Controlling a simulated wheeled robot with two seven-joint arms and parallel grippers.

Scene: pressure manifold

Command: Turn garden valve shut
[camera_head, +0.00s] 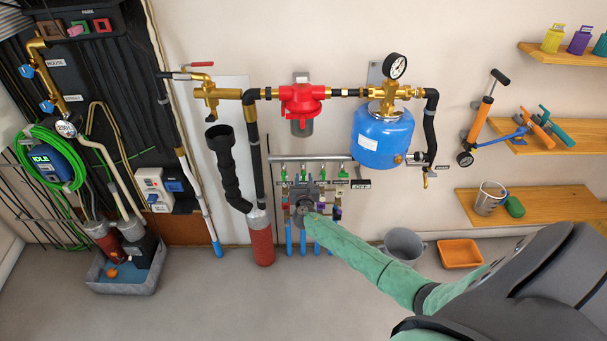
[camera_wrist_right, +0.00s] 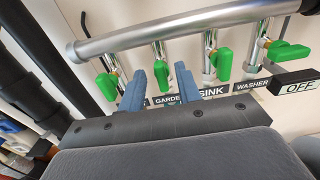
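The garden valve (camera_wrist_right: 158,50) hangs from the silver manifold pipe (camera_wrist_right: 220,17), above the label reading "GARDE" (camera_wrist_right: 164,99) in the right wrist view. My left gripper is not in view.
The sink valve handle (camera_wrist_right: 224,63) and washer valve handle (camera_wrist_right: 288,52) are close on the right. An "OFF" sign (camera_wrist_right: 299,87) sits beside the washer label. A blue tank (camera_head: 382,135) and a black pipe (camera_head: 228,170) flank the manifold. A grey bucket (camera_head: 403,245) stands below.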

